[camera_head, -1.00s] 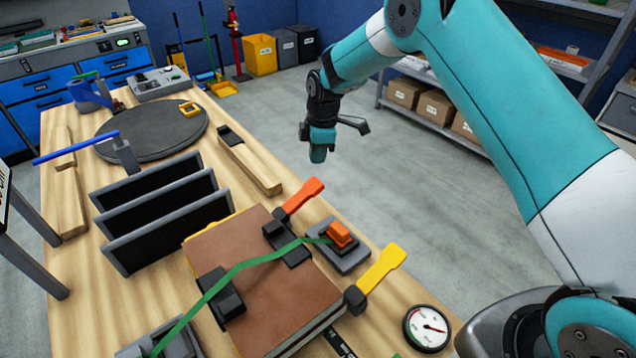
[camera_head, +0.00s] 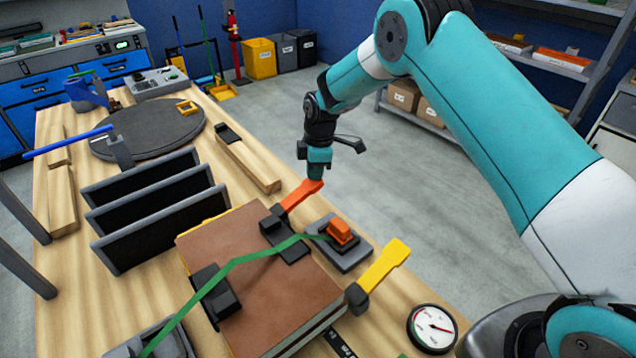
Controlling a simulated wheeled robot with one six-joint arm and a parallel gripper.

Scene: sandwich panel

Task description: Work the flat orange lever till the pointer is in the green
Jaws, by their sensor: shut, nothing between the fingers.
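The flat orange lever (camera_head: 300,195) belongs to a black clamp at the far right edge of the brown panel (camera_head: 255,275). It points up and to the right. My gripper (camera_head: 319,172) is shut and points down at the lever's outer end, overlapping its tip in the picture. I cannot tell whether it touches. The round white gauge (camera_head: 432,328) lies at the front right of the table.
A yellow lever (camera_head: 384,271) sits at the panel's near right corner. An orange block (camera_head: 342,232) stands on a grey base, with a green strap (camera_head: 215,282) crossing the panel. Black upright plates (camera_head: 150,205) stand left. The floor right of the table is clear.

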